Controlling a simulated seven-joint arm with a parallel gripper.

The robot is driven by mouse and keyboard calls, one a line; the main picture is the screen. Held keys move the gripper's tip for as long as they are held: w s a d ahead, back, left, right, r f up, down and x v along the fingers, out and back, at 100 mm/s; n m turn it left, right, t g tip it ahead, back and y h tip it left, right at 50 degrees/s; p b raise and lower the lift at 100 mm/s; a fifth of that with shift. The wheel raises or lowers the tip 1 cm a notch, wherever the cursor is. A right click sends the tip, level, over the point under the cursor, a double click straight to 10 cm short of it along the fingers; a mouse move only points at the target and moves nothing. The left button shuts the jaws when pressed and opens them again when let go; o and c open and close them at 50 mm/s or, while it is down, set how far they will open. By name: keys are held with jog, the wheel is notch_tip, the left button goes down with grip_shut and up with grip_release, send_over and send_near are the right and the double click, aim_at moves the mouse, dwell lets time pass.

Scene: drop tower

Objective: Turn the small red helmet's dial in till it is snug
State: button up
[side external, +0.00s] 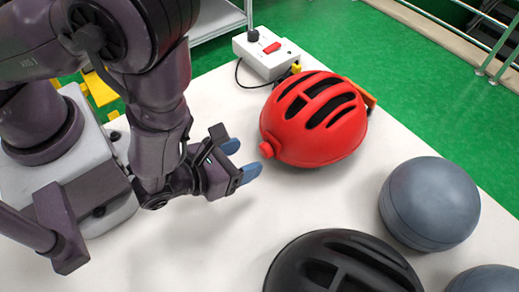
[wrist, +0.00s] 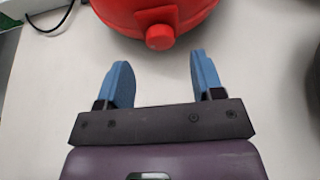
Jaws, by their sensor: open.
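The red helmet (side external: 315,118) with dark vents sits on the white table towards the back. Its round red dial (side external: 268,149) sticks out on the left side, facing my gripper. My gripper (side external: 240,160) is open and empty, its two blue fingertips apart and just short of the dial. In the wrist view the dial (wrist: 160,37) is ahead of the gap between the fingers (wrist: 160,75), roughly centred, with table showing between. The lower edge of the helmet (wrist: 150,12) shows at the top of that view; the rest of it is cut off.
A black helmet (side external: 345,262) lies at the front of the table (side external: 225,250). A grey ball-like form (side external: 430,203) stands at the right, with another partly cut off at the lower right corner. A white control box (side external: 266,54) with a red switch and a cable stands behind the red helmet.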

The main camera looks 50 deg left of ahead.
aim_at(262, 152)
jog(key=x, duration=0.5)
jog(key=c, duration=0.9)
